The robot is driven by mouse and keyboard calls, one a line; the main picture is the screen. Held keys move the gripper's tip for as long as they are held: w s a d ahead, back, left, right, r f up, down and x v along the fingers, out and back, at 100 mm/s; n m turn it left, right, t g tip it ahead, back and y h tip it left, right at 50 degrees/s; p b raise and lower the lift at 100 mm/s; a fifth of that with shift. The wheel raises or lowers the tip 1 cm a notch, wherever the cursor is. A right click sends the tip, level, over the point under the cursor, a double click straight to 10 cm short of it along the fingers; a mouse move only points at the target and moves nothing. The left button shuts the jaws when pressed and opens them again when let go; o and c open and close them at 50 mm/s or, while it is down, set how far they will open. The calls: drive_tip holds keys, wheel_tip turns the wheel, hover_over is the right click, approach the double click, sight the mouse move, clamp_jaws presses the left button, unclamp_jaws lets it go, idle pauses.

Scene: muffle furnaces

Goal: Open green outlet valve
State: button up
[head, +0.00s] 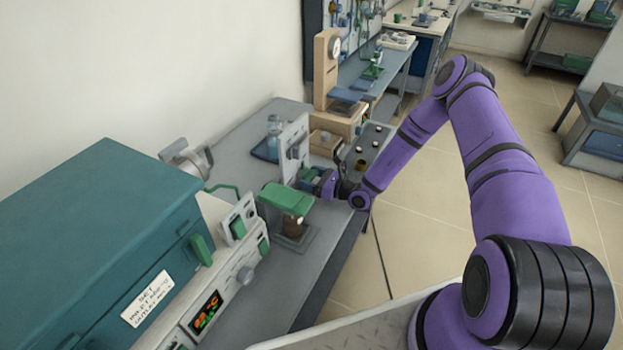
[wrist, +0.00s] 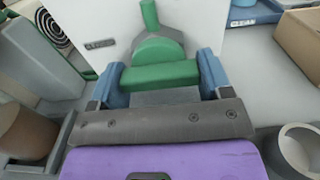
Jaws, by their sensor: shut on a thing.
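The green outlet valve shows in the wrist view as a green handle bar (wrist: 160,75) on a round green hub, mounted on a white upright panel (wrist: 205,22). My gripper (wrist: 160,82) has its two blue fingers at either end of the green bar and is shut on it. In the head view my gripper (head: 322,183) is at the white panel (head: 293,148) on the bench, and the valve handle is mostly hidden there. A small dark label sits on the panel left of the hub.
A teal furnace (head: 100,235) with a control panel stands at the left. A green-topped device (head: 287,200) stands just in front of the gripper. A beige stand with a gauge (head: 330,75) is behind. The grey bench top (head: 245,140) has some clear room; floor lies right.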

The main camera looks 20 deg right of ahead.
drive_tip(key=shift+m, duration=0.3)
drive_tip(key=m, duration=0.2)
drive_tip(key=shift+s+m, duration=0.1)
drive_tip(key=shift+m, duration=0.3)
drive_tip(key=m, duration=0.4)
drive_tip(key=shift+m, duration=0.3)
drive_tip(key=m, duration=0.4)
drive_tip(key=shift+s+r+m, duration=0.1)
drive_tip(key=shift+m, duration=2.1)
drive_tip(key=o, duration=0.9)
